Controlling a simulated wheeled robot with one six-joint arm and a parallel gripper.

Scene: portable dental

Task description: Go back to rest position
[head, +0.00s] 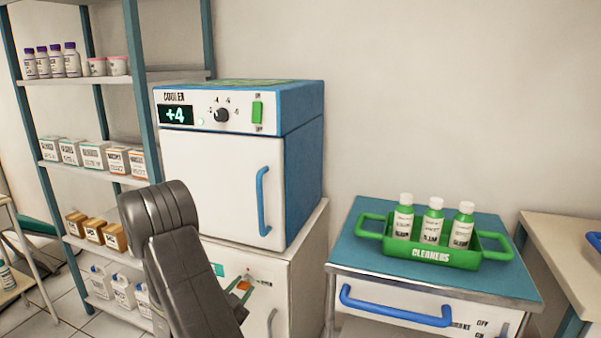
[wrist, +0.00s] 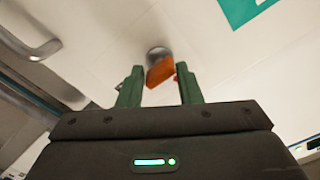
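My gripper (head: 244,284) is at the front of the white lower cabinet (head: 285,265) under the cooler, with my dark arm reaching across from the left. In the wrist view my gripper (wrist: 159,88) has its two green fingers spread apart. An orange tab (wrist: 160,71) on a round metal mount (wrist: 157,53) shows between and just beyond the fingertips. A gap shows on the left side of the tab; the right side is very close to the finger, and contact there cannot be told. Nothing is clearly held.
The blue and white cooler (head: 236,180) has its door shut. A shelf rack (head: 110,78) with bottles and boxes stands left. A teal-topped cart (head: 375,265) holds a green CLEANERS tray (head: 430,253) with three bottles (head: 433,222). A beige table (head: 560,245) is at right.

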